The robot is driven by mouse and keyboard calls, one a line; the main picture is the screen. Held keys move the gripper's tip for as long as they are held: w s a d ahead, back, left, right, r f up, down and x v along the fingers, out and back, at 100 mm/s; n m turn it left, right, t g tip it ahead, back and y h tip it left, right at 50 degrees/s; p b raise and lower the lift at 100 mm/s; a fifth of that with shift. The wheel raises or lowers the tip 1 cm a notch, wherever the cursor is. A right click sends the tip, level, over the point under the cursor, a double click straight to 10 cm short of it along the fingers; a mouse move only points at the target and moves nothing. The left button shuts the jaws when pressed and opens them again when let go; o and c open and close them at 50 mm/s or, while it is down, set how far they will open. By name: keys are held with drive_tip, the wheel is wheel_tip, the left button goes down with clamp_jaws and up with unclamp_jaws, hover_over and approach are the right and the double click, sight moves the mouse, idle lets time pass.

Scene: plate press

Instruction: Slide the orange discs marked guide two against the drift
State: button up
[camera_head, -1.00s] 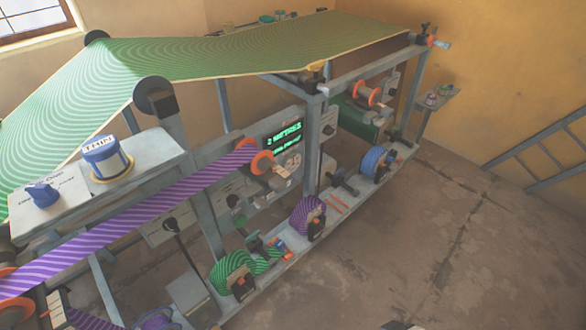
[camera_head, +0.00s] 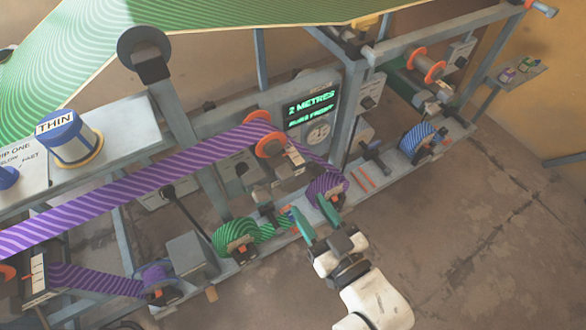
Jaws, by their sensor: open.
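A pair of orange discs (camera_head: 270,145) flanks the purple striped web (camera_head: 165,182) on a roller in the middle of the machine. A small pale tag sits beside the nearer disc, its marking too small to read. Another orange pair (camera_head: 436,73) is on a roller at the upper right, and part of an orange disc (camera_head: 7,272) shows at the left edge. I cannot tell which is marked guide two. My gripper (camera_head: 309,205) has green fingers, open and apart, beside the purple striped roll (camera_head: 326,186) on the lower rail, below and right of the middle discs.
A lit display (camera_head: 311,109) reads "2 METRES" above a blurred line. A green striped roll (camera_head: 236,235) and a blue roll (camera_head: 418,138) sit on the lower rail (camera_head: 385,175). A blue-and-white knob marked THIN (camera_head: 68,139) stands left. The floor at lower right is clear.

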sight(289, 178)
drive_tip(key=p+x, duration=0.1)
drive_tip(key=x, duration=0.8)
drive_tip(key=shift+c, duration=0.4)
clamp_jaws()
